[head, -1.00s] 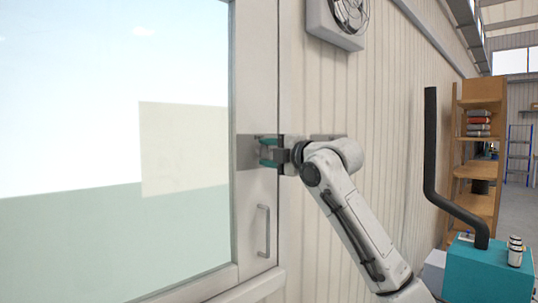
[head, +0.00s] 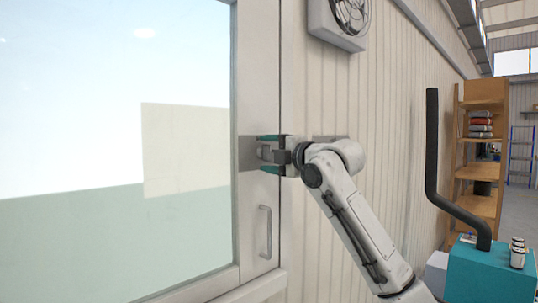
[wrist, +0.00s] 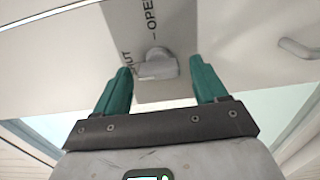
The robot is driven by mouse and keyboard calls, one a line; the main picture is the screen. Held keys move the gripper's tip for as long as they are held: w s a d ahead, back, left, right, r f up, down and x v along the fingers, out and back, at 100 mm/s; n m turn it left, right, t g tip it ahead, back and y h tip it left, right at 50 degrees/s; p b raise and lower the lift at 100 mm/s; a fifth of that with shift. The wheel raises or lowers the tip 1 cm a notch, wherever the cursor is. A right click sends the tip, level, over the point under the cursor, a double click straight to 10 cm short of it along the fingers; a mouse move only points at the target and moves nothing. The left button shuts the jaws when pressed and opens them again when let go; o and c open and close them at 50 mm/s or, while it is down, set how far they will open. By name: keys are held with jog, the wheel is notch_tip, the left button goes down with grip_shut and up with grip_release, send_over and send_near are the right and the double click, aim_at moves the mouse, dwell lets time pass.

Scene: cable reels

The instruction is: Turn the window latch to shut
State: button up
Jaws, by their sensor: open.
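The window latch (wrist: 158,66) is a small pale grey knob on a grey plate (wrist: 143,25) lettered OPEN and, partly cut off, what looks like SHUT. The plate also shows on the window frame in the head view (head: 246,150). My gripper (head: 263,154) is at the plate, its teal fingers spread one above the other. In the wrist view my gripper (wrist: 160,66) has one finger on each side of the knob, with gaps visible, so it is not clamped. I cannot tell exactly which mark the knob points to.
A grey pull handle (head: 265,231) is on the frame below the latch. A fan box (head: 337,22) hangs on the wall above. A teal cabinet (head: 486,272) with a black bent pipe (head: 432,150) and wooden shelves (head: 487,205) stand at right.

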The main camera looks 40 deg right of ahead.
jog(key=s+b, duration=0.1)
jog(key=s, duration=0.9)
jog(key=shift+s+d, duration=0.15)
jog(key=shift+s, duration=0.2)
jog(key=shift+f, duration=0.1)
jog(key=s+a+f+m+g+p, duration=0.15)
jog(key=a+f+m, duration=0.3)
jog(key=f, duration=0.75)
jog(key=a+f+m+g, duration=0.3)
jog(key=a+f+m, duration=0.15)
jog(key=f, duration=0.85)
jog(key=s+a+f+m+g+p, duration=0.1)
jog(key=a+f+m+g, duration=0.3)
jog(key=f, duration=0.8)
jog(key=s+a+f+m+g+p, duration=0.15)
jog(key=s+a+f, duration=0.25)
jog(key=s+f, duration=0.4)
jog(key=s+a+f+m+g, duration=0.2)
jog(key=s+a+f, duration=0.2)
jog(key=s+f, duration=0.4)
jog(key=s+f+m+g, duration=0.1)
jog(key=s+f+g, duration=0.1)
jog(key=s, duration=0.6)
jog(key=s+f+m+g, duration=0.1)
jog(key=s+f+g, duration=0.2)
jog(key=s, duration=0.5)
jog(key=shift+s+d+f+h, duration=0.15)
jog(key=shift+d+f+h, duration=0.2)
jog(key=shift+d+h, duration=0.05)
